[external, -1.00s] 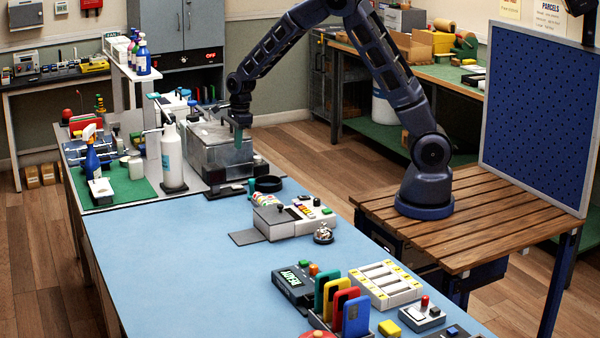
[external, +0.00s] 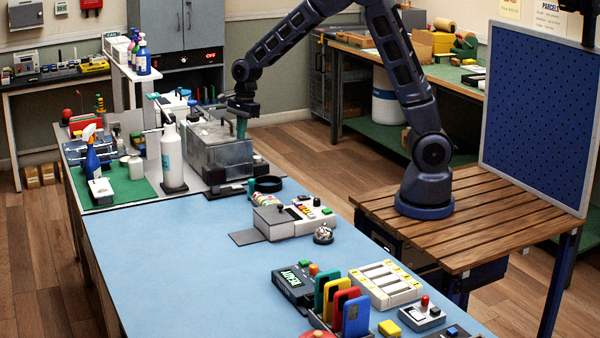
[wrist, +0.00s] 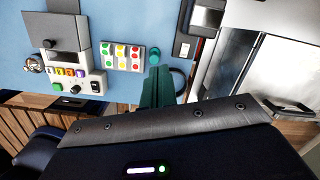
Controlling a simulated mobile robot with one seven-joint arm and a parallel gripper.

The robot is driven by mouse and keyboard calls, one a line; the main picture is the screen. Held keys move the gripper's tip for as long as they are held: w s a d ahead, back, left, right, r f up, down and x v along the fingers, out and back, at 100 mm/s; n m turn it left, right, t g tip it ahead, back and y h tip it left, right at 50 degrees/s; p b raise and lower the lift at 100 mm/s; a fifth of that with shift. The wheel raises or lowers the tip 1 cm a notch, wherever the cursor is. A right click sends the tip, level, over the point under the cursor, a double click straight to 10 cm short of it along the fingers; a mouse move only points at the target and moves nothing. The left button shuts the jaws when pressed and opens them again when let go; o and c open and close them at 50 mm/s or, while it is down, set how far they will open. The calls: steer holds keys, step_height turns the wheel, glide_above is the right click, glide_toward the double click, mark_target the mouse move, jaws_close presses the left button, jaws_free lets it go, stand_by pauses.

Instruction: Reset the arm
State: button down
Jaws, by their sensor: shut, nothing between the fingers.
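My arm (external: 405,80) is dark blue and stands on the slatted wooden bench at the right, bent over toward the far end of the blue table.
The tank (external: 222,154) stands close under my gripper. A white spray bottle (external: 171,155) is left of it. A grey-and-white device (external: 290,219) and a black ring (external: 268,184) lie on the blue table (external: 165,270). Its front left is clear.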

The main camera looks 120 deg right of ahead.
steer(key=s+a+r+n+t, duration=0.1)
steer(key=s+a+r+n, duration=0.1)
steer(key=a+r+n, duration=0.45)
steer(key=s+a+r+n, duration=0.1)
steer(key=a+r+n, duration=0.2)
steer(key=a, duration=0.7)
steer(key=s+a+r+n+t, duration=0.1)
steer(key=s+a+r+n, duration=0.1)
steer(key=a+r+n, duration=0.45)
steer(key=s+a+r+n+t, duration=0.1)
steer(key=s+a+n, duration=1.4)
steer(key=s+a, duration=0.2)
steer(key=shift+s+a+r+n, duration=0.2)
steer(key=shift+a+r+n, duration=0.1)
steer(key=shift+a+n, duration=0.15)
